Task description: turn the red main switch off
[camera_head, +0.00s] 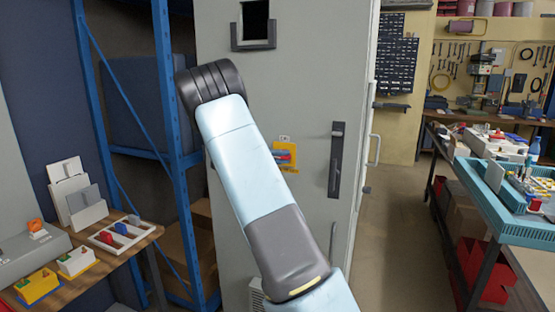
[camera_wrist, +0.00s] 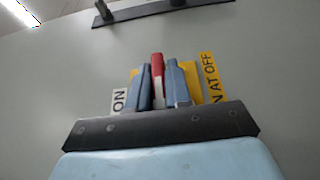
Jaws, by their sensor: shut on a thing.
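The red main switch handle (camera_wrist: 157,68) shows in the wrist view, standing upright between the two blue-grey fingers of my gripper (camera_wrist: 161,80). The gripper is shut on it. Behind it is a yellow plate (camera_wrist: 207,68) on the grey cabinet door, with "ON" on a white label (camera_wrist: 119,101) at left and text ending "AT OFF" on the right. In the head view, the yellow plate (camera_head: 285,168) shows beside my arm, with a little red and blue at it. The fingers hide part of the switch and plate.
The grey cabinet (camera_head: 310,70) has a dark door handle (camera_head: 336,160) right of the switch. A blue rack (camera_head: 172,120) and a wooden table (camera_head: 120,250) with small switch boxes stand at left. A workbench with a teal tray (camera_head: 525,233) is at right.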

